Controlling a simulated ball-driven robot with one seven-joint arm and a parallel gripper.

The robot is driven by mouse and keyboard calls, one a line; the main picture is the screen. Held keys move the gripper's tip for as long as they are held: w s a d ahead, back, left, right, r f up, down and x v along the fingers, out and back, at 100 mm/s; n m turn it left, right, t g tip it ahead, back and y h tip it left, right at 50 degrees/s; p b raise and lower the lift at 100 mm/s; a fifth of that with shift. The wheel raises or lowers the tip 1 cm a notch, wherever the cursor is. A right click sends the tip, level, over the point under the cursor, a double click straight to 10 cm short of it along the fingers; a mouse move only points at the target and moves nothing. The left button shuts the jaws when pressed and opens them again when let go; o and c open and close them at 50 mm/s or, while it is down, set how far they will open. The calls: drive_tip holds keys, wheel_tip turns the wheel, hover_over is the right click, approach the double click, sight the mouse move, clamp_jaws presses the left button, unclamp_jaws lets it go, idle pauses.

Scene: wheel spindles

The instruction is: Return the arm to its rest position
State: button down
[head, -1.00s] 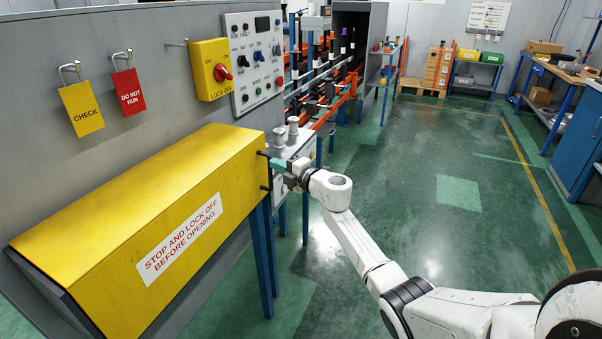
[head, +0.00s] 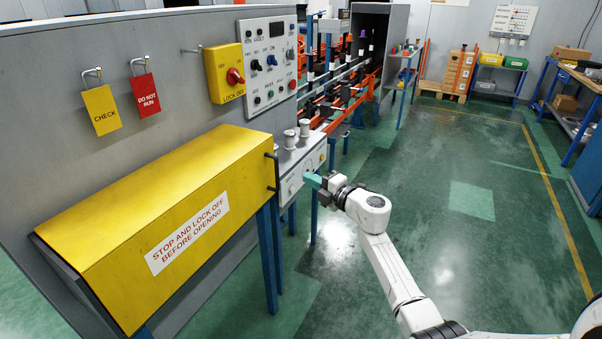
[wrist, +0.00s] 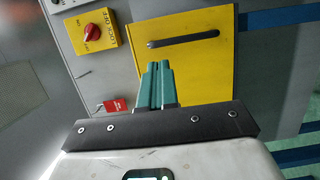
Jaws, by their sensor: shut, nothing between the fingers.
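My gripper (head: 314,181) is at the end of my white arm, in front of the grey machine and just right of the yellow guard's end. Its teal fingers are together and empty, and they also show in the wrist view (wrist: 157,84). In the head view a gap lies between the fingers and the guard's black handle (head: 274,172). The yellow guard (head: 120,220) looks closed and bears a white stop-and-lock-off label. In the wrist view the guard (wrist: 190,70) with its handle (wrist: 183,39) lies beyond the fingers.
A grey box with two metal spools (head: 297,133) stands close to my gripper. A lock-off switch (head: 225,74), a control panel (head: 269,65) and two hanging tags, yellow (head: 102,109) and red (head: 144,95), are on the machine's wall. The green floor (head: 440,240) to the right is clear.

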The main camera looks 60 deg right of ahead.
drive_tip(key=s, duration=0.3)
drive_tip(key=shift+s+a, duration=0.2)
drive_tip(key=shift+r, duration=0.1)
